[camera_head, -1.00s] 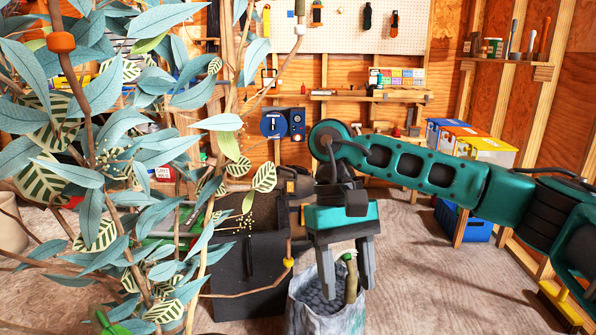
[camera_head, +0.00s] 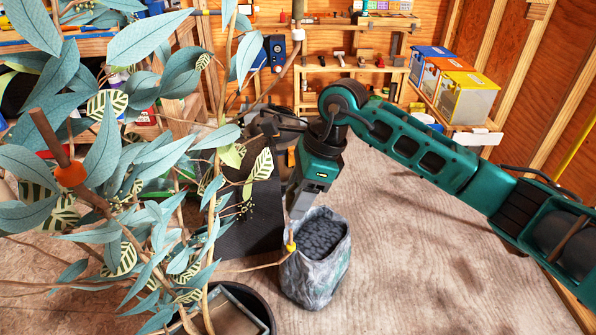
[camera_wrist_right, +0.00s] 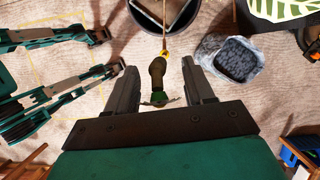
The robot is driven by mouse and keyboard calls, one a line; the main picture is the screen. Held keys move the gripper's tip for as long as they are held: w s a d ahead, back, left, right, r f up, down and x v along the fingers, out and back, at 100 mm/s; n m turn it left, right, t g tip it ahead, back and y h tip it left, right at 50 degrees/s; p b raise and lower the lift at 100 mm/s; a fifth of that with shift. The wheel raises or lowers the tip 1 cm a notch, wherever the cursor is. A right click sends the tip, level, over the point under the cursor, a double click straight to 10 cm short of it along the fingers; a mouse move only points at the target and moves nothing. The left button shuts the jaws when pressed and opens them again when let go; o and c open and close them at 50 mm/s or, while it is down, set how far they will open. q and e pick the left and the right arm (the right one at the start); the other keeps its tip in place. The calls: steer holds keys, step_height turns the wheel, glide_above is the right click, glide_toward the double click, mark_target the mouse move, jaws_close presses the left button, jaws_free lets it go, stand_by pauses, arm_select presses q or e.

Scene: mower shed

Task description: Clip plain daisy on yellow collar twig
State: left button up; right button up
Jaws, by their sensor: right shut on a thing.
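The yellow collar (camera_head: 291,246) sits on a thin brown twig (camera_head: 255,268) that runs low from the plant toward the grey bag. It also shows in the right wrist view (camera_wrist_right: 164,53). My right gripper (camera_head: 297,215) points down just above the collar. It is shut on a brown stick-like piece (camera_wrist_right: 157,72) with a green band, seen between the fingers; I cannot tell whether this is the plain daisy. The piece appears close to the collar in the wrist view, but I cannot tell if they touch. In the head view the gripper hides it. My left gripper is not visible.
A grey bag of dark stones (camera_head: 318,270) stands right of the collar. An orange collar (camera_head: 70,174) and a white collar (camera_head: 298,34) sit on other branches. Leaves (camera_head: 110,150) crowd the left. A dark pot (camera_head: 262,300) is below. Floor at right is clear.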

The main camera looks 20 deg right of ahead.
steer(key=shift+m, duration=0.3)
step_height(320, 180, down, 6)
steer(key=b, duration=0.3)
steer(key=shift+w+r+b, duration=0.1)
steer(key=shift+b, duration=0.3)
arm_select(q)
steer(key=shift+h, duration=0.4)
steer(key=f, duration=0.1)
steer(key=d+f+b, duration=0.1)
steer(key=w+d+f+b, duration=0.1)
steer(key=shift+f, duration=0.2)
arm_select(e)
step_height(320, 180, down, 4)
steer(key=shift+r, duration=0.25)
arm_select(q)
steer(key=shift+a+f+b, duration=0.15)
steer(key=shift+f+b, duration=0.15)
steer(key=shift+b, duration=0.25)
arm_select(e)
steer(key=shift+f, duration=0.3)
